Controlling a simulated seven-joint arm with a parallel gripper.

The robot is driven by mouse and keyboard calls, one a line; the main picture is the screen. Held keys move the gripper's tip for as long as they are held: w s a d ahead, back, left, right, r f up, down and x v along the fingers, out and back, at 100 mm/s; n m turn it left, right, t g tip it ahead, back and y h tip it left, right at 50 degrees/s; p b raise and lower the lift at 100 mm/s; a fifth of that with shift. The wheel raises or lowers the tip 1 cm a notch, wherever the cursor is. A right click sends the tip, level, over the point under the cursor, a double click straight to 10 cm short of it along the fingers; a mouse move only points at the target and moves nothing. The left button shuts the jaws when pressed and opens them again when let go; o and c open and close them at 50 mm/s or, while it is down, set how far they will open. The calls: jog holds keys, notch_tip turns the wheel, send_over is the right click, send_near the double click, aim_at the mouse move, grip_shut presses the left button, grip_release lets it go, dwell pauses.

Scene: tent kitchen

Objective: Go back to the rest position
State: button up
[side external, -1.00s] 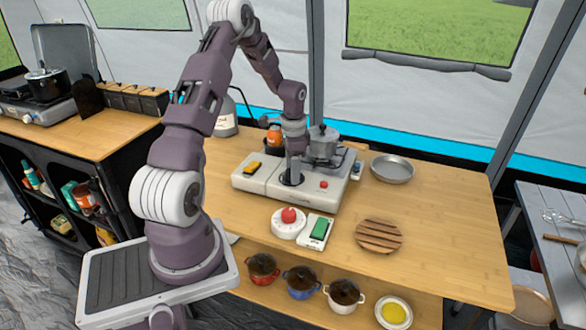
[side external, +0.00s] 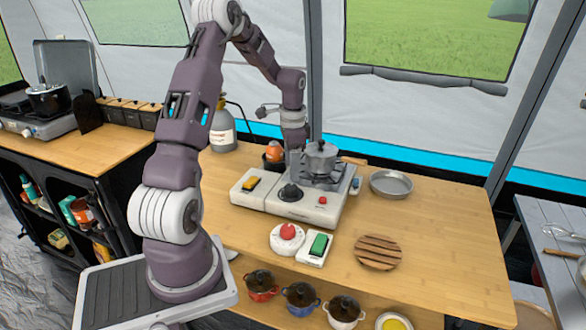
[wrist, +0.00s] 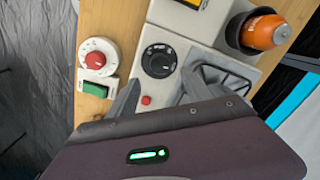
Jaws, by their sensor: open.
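My gripper (side external: 296,164) is open and empty, just above the stove unit's black knob (side external: 291,192). In the wrist view my gripper's two fingers (wrist: 157,92) stand apart, with the knob (wrist: 159,61) and a red button (wrist: 146,100) seen between or near them. The stove unit (side external: 298,208) is light grey and carries a lidded grey pot (side external: 320,158) on its burner at the right. The pot is apart from the fingers, as far as I can tell.
A round timer with a red knob (side external: 288,232) and a green-switch box (side external: 318,245) lie in front. A wooden trivet (side external: 378,252) and a metal pan (side external: 391,184) are at right. An orange canister (side external: 273,153) stands behind.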

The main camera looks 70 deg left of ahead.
jog(key=s+d+r+t+y, duration=0.2)
jog(key=d+r, duration=1.3)
jog(key=d, duration=0.2)
jog(key=s+d+r+n+t+h, duration=0.2)
jog(key=s+d+r+t, duration=0.1)
jog(key=s+d, duration=1.2)
jog(key=shift+s+r+h, duration=0.3)
jog(key=shift+r, duration=0.2)
